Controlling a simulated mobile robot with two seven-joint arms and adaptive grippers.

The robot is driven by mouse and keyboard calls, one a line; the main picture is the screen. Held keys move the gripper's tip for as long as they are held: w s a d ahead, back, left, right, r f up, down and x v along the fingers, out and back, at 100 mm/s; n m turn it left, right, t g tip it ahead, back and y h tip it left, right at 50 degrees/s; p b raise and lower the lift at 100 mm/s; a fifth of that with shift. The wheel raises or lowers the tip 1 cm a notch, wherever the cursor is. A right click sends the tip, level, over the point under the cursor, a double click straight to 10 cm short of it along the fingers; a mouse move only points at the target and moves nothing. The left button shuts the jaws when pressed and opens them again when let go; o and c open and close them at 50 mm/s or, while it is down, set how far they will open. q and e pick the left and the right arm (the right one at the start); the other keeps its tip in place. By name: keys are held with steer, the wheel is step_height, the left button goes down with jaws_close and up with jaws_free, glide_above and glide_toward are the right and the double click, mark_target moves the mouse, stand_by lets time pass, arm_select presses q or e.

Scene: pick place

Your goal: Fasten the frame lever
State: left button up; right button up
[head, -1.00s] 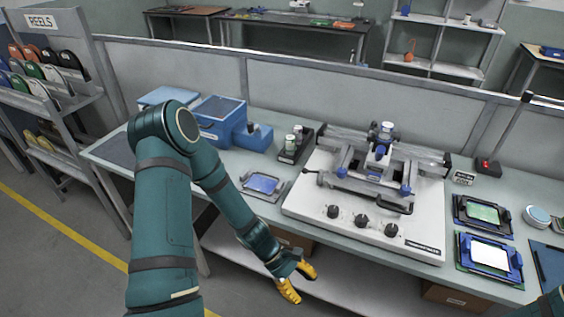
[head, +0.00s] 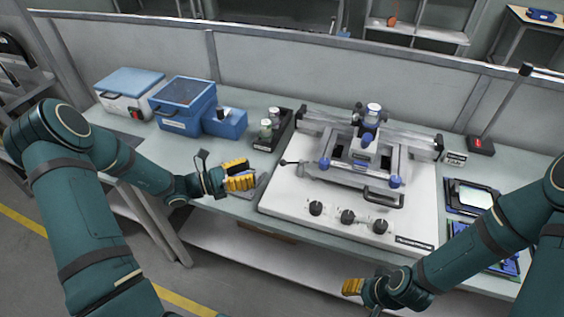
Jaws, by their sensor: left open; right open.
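A white bench machine (head: 275,197) carries a grey metal frame (head: 345,168) with blue knobs and a black bar handle (head: 384,197). A small black lever (head: 290,162) sticks out at the frame's left side; I cannot tell for certain whether it is the frame lever. My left gripper (head: 246,174) is open, left of the machine and over a small grey tray (head: 262,182), which it mostly hides. It looks empty and apart from the lever. My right gripper (head: 354,287) is in front of the bench, below the machine's front edge, away from the frame; its fingers are only partly visible.
Blue boxes (head: 184,106) stand at the back left, beside a black holder (head: 284,128) with small bottles. A red-button box (head: 481,145) stands at the back right. Blue-framed boards (head: 471,196) lie at the right, partly behind my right arm. A low partition closes the back.

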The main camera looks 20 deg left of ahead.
mark_target(282, 163)
arm_select(q)
steer(key=b+x, duration=0.1)
steer(key=x, duration=0.9)
steer(key=shift+w+d, duration=0.15)
steer(key=shift+c, duration=0.4)
jaws_close()
